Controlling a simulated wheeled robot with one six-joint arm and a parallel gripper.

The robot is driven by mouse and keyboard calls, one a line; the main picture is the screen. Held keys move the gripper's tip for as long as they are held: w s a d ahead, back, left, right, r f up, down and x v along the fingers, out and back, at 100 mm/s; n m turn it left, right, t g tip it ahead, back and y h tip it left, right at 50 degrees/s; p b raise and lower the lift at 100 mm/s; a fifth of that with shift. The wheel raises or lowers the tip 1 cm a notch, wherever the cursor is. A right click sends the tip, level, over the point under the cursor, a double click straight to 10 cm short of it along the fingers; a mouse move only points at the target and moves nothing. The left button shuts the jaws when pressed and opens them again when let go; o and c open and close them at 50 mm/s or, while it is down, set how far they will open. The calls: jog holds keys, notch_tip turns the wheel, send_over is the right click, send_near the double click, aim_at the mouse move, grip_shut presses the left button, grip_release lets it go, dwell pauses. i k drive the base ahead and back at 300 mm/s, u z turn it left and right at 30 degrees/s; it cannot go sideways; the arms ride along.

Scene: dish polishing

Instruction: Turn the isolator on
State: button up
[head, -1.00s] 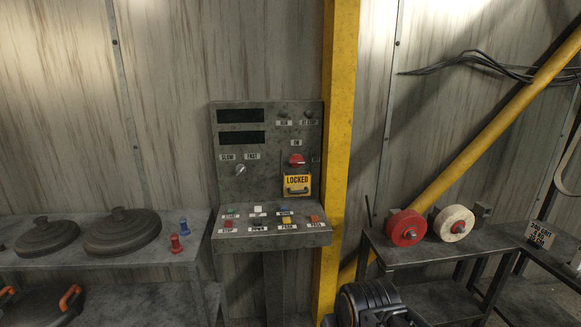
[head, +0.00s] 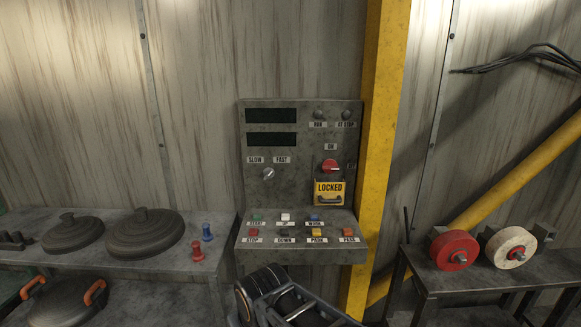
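The isolator (head: 330,166) is a red rotary knob on the upright face of the grey control panel (head: 290,190). An "ON" label (head: 331,146) sits above it, and a small dark label is to its right, too small to read. I cannot tell the knob's exact pointing. A yellow "LOCKED" tag (head: 329,187) with a padlock-like shackle (head: 329,198) hangs just below the knob. Part of my dark arm shows at the bottom, in front of and below the panel. My gripper's fingers are not visible.
Push buttons (head: 285,233) line the panel's sloped shelf. A yellow post (head: 383,140) stands right of the panel. A left bench (head: 120,265) holds dark lids (head: 144,233) and red and blue pegs (head: 197,250). A right table (head: 415,262) holds red and white wheels (head: 455,250).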

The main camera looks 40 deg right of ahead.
aim_at(329, 166)
jog(key=z, duration=0.25)
jog(key=i, duration=0.95)
jog(key=z, duration=0.65)
